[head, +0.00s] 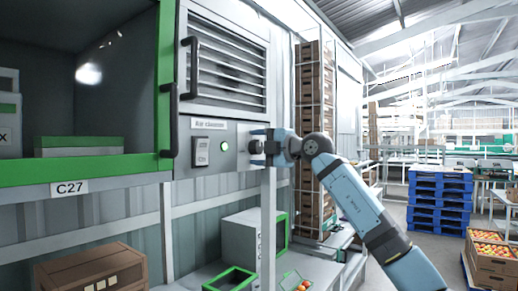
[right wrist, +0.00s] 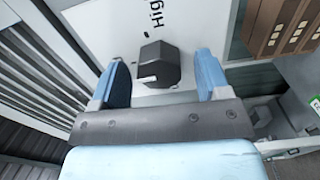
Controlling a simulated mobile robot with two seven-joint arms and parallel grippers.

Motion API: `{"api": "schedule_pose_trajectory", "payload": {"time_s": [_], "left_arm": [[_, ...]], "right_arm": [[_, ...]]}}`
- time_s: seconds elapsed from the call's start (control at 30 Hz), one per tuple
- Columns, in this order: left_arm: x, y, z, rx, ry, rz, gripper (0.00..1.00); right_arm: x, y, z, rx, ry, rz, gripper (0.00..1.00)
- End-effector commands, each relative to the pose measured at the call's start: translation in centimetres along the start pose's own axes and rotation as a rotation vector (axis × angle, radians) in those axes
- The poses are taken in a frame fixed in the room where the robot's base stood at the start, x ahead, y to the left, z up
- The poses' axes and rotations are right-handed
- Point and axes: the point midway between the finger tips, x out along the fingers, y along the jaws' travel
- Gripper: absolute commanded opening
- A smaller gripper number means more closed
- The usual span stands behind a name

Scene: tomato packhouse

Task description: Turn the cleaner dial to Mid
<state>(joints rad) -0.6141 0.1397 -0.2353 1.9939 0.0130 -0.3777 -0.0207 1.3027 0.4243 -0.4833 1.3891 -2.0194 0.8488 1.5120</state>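The air cleaner (head: 215,146) is a grey wall panel labelled "Air cleaner", with a louvred grille above. Its dial (right wrist: 158,65) is a dark, many-sided knob with a white mark at its lower left in the right wrist view. Sideways print reading "Hig" (right wrist: 155,15) lies above it; other print is hidden. My right gripper (head: 260,147) is at the panel's right side and covers the dial in the head view. In the right wrist view its blue fingers (right wrist: 161,68) are open, one on each side of the dial, with gaps between. My left gripper is not in view.
A black door handle (head: 190,67) sticks out above. A post (head: 268,220) stands below the gripper. Stacked brown crates (head: 309,85) stand behind my right arm.

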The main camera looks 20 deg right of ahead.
Motion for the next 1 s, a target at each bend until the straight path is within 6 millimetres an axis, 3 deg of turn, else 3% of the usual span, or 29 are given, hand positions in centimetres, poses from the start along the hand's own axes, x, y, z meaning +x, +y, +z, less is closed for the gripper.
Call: {"api": "schedule_pose_trajectory", "payload": {"time_s": [0.27, 0.7, 1.0], "left_arm": [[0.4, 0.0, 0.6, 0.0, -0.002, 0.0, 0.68], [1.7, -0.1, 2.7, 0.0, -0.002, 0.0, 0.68], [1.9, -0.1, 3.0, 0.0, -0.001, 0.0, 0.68]], "right_arm": [[-1.6, -0.2, 0.1, -0.002, -0.002, 0.001, 0.7], [-11.0, -0.3, 0.1, -0.002, -0.002, 0.001, 0.7], [-13.7, -0.1, 0.0, 0.0, 0.0, 0.0, 0.7]]}}
